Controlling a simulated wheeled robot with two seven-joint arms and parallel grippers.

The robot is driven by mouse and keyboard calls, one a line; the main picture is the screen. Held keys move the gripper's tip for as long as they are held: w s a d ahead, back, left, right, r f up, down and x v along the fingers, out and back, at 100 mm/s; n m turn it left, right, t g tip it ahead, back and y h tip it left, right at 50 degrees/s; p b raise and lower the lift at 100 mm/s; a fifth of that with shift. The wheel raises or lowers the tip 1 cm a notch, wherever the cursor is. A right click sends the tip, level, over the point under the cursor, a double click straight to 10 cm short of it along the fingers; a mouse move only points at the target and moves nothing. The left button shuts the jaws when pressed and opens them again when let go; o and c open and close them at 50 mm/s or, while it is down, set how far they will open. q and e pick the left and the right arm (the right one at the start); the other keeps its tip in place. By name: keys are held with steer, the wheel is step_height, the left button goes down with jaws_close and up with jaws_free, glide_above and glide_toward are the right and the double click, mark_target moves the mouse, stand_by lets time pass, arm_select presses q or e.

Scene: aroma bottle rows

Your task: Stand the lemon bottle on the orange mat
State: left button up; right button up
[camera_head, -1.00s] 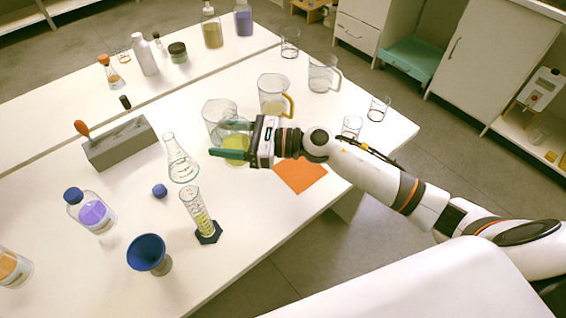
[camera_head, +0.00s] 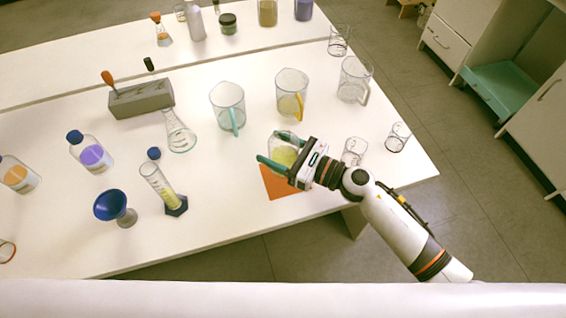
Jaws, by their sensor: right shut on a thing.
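The lemon bottle (camera_head: 284,156), clear with yellow liquid, is between the teal fingers of my right gripper (camera_head: 272,148). The gripper is shut on it, reaching in from the right, and its fingers and body hide part of the bottle. The orange mat (camera_head: 281,188) lies near the table's front edge. The bottle appears over the far part of the mat and looks about upright. I cannot tell whether its base touches the mat. My left gripper is not in view.
A teal-handled beaker (camera_head: 228,98) and a yellow-handled beaker (camera_head: 291,90) stand behind the mat. A small glass (camera_head: 355,151) stands to its right, close to my right arm. A graduated cylinder (camera_head: 160,187) stands to the left. The table between cylinder and mat is clear.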

mark_target(278, 161)
step_height(278, 161, down, 4)
steer(key=shift+d+b, duration=0.15)
steer(key=shift+b, duration=0.25)
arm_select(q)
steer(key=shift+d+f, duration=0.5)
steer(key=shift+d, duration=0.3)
arm_select(e)
steer(key=shift+f, duration=0.2)
steer(key=shift+f, duration=0.2)
steer(key=o, duration=1.2)
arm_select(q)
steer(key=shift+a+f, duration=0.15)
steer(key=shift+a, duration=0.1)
